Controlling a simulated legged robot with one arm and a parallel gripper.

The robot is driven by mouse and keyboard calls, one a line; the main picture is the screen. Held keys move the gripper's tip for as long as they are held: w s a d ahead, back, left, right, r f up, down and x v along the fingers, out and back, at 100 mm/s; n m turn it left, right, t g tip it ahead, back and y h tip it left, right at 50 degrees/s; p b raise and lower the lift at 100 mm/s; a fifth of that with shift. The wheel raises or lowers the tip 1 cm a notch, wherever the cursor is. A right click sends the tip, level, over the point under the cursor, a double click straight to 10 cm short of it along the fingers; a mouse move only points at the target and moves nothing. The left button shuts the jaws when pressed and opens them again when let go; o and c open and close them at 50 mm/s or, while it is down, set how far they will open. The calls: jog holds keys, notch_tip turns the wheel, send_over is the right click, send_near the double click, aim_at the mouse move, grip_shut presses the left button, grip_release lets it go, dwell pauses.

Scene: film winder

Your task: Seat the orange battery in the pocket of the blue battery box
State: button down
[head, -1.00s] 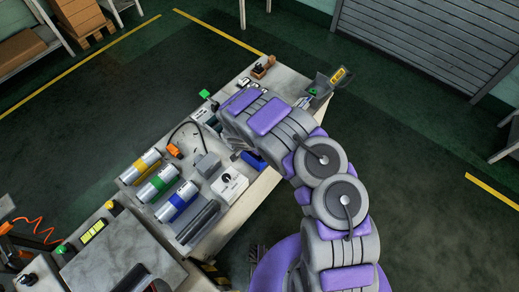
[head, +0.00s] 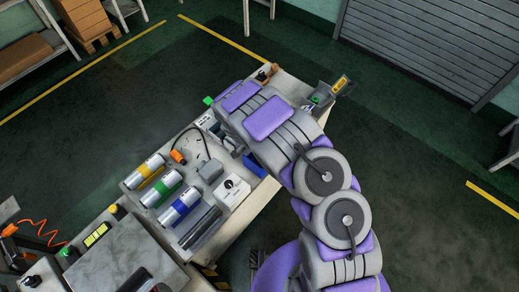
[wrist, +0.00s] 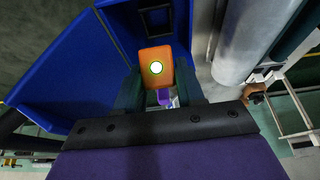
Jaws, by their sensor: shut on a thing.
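The orange battery (wrist: 157,54) is in the wrist view, with a pale round mark on its face. My gripper (wrist: 159,80) is shut on it, with one dark finger on each side. The blue battery box (wrist: 72,68) fills the upper left of the wrist view. Its blue wall continues behind the battery, where a dark square opening with a pale outline (wrist: 155,17) shows just above it. I cannot tell whether the battery touches the box. In the head view, part of the blue box (head: 254,165) shows beside my arm, which hides my gripper and the battery.
The long workbench carries silver cylinders with yellow (head: 150,171), green (head: 161,188) and blue (head: 181,207) bands. A white dial box (head: 233,193) and an orange cable end (head: 177,156) lie near the blue box. A grey cylinder (wrist: 246,40) stands close on the right in the wrist view.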

jog(key=shift+r, duration=0.85)
jog(key=shift+f, duration=0.1)
notch_tip(320, 180, down, 9)
jog(key=b, duration=0.2)
jog(key=shift+f+b, duration=0.1)
jog(key=shift+b, duration=0.2)
jog(key=shift+f, duration=0.15)
jog(key=shift+f+b, duration=0.25)
jog(key=shift+b, duration=0.25)
jog(key=c, duration=0.7)
grip_release()
jog(key=shift+r+p, duration=0.15)
jog(key=shift+p, duration=0.55)
